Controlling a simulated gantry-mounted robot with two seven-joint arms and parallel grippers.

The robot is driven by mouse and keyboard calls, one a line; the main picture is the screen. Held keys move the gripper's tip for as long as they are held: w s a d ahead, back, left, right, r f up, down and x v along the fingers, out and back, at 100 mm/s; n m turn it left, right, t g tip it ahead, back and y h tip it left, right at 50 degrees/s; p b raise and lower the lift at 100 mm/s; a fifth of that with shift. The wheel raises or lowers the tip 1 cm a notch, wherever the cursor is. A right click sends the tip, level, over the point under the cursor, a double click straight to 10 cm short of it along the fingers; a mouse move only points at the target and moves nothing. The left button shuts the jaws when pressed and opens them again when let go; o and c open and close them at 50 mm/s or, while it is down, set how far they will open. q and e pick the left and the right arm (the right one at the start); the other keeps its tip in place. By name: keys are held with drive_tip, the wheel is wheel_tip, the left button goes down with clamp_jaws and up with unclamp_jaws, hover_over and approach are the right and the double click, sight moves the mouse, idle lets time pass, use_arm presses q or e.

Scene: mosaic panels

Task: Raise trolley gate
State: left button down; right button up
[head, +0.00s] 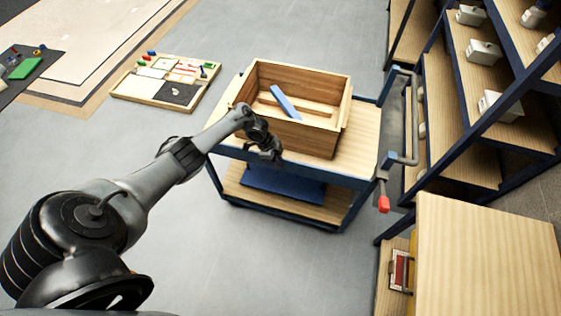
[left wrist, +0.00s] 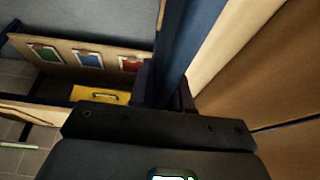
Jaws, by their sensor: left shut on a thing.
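The trolley (head: 342,212) has a dark blue frame and two wooden decks, and stands in the middle of the head view. Its gate appears as a dark blue bar, which shows in the left wrist view (left wrist: 194,45) running up from between my fingers. My left gripper (head: 268,157) is at the trolley's near upper edge, in front of the wooden crate. It also shows in the left wrist view (left wrist: 166,92), shut on the blue bar. The arm and gripper hide part of the near edge. My right gripper is not in view.
A wooden crate (head: 335,137) with a blue piece (head: 284,102) inside stands on the top deck. A grey handle with a red grip (head: 384,204) is at the right, near the shelving (head: 470,110).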

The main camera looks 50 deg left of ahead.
use_arm(q)
drive_tip(key=shift+f, duration=0.15)
drive_tip(key=c, duration=1.2)
unclamp_jaws()
drive_tip(key=shift+o, duration=0.2)
drive_tip(key=shift+s+a+r+p, duration=0.2)
drive_tip(key=shift+r+p, duration=0.1)
drive_tip(key=shift+r, duration=0.3)
drive_tip(key=p+v, duration=0.2)
drive_tip(key=v, duration=0.5)
drive_tip(key=shift+a+r, duration=0.15)
drive_tip(key=shift+r, duration=0.2)
drive_tip(key=shift+v, duration=0.95)
drive_tip(key=shift+s, duration=0.1)
